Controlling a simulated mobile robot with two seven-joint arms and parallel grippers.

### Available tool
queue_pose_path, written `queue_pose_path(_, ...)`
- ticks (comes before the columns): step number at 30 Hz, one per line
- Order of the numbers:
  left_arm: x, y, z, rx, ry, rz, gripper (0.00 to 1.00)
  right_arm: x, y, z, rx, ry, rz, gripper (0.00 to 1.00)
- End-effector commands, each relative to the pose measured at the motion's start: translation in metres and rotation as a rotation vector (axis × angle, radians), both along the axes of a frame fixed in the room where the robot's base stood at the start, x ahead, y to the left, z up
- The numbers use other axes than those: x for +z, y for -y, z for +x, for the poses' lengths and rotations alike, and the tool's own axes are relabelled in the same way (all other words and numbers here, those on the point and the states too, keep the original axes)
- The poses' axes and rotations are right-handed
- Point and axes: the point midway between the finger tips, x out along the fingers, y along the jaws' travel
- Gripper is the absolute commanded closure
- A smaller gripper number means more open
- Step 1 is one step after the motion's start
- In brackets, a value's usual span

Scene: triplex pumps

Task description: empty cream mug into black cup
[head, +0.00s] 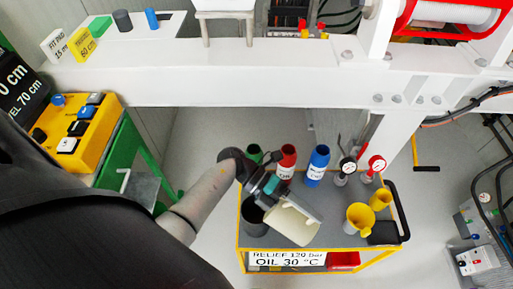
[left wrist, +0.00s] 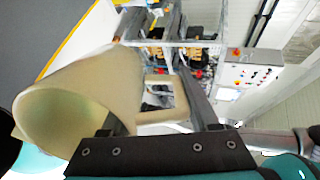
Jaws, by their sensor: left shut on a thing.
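The cream mug (head: 290,227) hangs in my left gripper (head: 284,197) over the left part of the cart. In the left wrist view the cream mug (left wrist: 85,95) lies tilted, its wide mouth facing the lower left. Its handle is between the fingers of my left gripper (left wrist: 160,105). The black cup (head: 253,217) stands on the cart just left of the mug, partly hidden by the gripper. I cannot tell whether anything is in the mug or the cup. My right gripper is not in view.
The yellow-edged cart (head: 340,236) also bears green, red (head: 287,160) and blue (head: 318,165) bottles behind the gripper, two gauges (head: 376,165), and yellow funnel-like vessels (head: 360,217) at the right. A white beam (head: 240,75) crosses behind. A yellow control box (head: 75,130) stands left.

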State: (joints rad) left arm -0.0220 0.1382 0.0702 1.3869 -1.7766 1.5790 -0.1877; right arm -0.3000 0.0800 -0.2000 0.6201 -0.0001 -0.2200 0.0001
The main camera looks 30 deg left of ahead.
Motion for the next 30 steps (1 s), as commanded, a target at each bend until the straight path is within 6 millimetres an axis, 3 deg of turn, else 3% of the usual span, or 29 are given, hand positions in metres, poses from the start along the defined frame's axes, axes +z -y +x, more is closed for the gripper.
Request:
queue_pose_path(11, -0.01, 0.009, 0.0, 0.0, -0.002, 0.095, 1.0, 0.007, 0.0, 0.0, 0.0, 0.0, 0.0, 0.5)
queue_pose_path(30, -0.049, 0.027, 0.0, -0.004, -0.005, 0.427, 1.0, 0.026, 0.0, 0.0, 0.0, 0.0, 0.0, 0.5)
